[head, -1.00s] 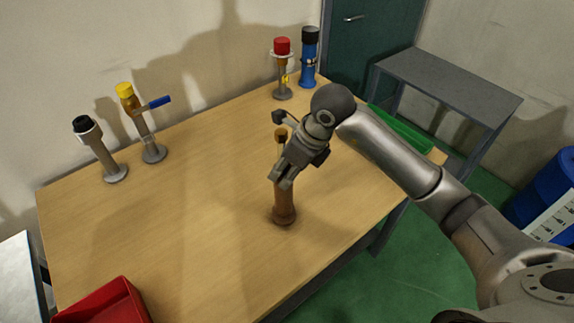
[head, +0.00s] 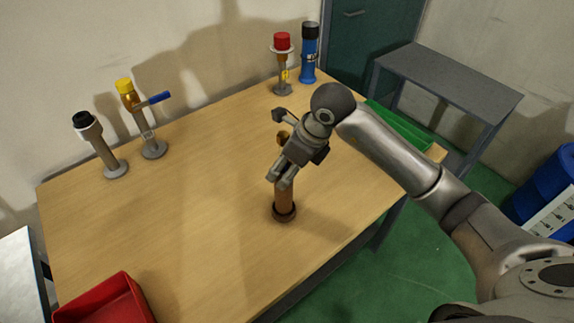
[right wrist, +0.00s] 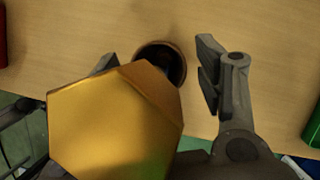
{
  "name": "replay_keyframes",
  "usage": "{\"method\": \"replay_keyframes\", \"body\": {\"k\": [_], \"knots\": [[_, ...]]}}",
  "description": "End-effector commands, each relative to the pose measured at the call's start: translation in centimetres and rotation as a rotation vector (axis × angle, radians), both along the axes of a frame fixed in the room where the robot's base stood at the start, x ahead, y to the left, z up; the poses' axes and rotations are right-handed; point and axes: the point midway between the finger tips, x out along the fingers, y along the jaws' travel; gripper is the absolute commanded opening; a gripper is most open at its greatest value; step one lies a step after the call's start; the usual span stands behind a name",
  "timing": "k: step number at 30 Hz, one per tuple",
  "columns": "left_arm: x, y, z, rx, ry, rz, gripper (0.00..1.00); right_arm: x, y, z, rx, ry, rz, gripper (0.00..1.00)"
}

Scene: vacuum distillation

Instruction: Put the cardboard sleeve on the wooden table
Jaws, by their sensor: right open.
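A brown tube (head: 284,200), which looks like the cardboard sleeve, stands upright on the wooden table (head: 190,215), with a dark ring (head: 284,215) at its foot. My right gripper (head: 279,182) is at its upper part and hides some of it. My left gripper is out of view.
Black-capped (head: 101,145) and yellow-capped (head: 142,120) pieces stand at the back left. Red-capped (head: 283,68) and blue (head: 308,60) ones stand at the back. A red bin (head: 105,302) is at the front left, a green tray (head: 405,128) at the right edge. The table's middle left is clear.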

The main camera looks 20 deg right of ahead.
Motion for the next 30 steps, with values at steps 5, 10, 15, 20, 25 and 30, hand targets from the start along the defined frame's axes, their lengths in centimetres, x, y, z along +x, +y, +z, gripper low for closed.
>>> {"method": "replay_keyframes", "body": {"k": [5, 10, 15, 20, 25, 30], "knots": [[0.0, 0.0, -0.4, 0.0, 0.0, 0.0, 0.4, -0.4, -0.6, 2.1, 0.0, -0.006, -0.001, 0.61], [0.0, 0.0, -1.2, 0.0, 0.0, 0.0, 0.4, -1.5, -1.6, 5.6, -0.001, -0.009, 0.0, 0.61], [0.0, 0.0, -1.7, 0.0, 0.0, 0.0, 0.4, -2.6, -2.5, 8.8, -0.001, -0.007, 0.0, 0.61], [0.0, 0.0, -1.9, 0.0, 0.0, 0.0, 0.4, -3.1, -2.9, 10.5, 0.0, -0.001, 0.0, 0.61], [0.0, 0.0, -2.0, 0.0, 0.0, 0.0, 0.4, -3.4, -3.1, 11.2, 0.0, 0.0, 0.001, 0.61], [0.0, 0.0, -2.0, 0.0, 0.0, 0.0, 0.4, -3.4, -3.1, 11.3, 0.0, 0.0, 0.0, 0.61]]}}
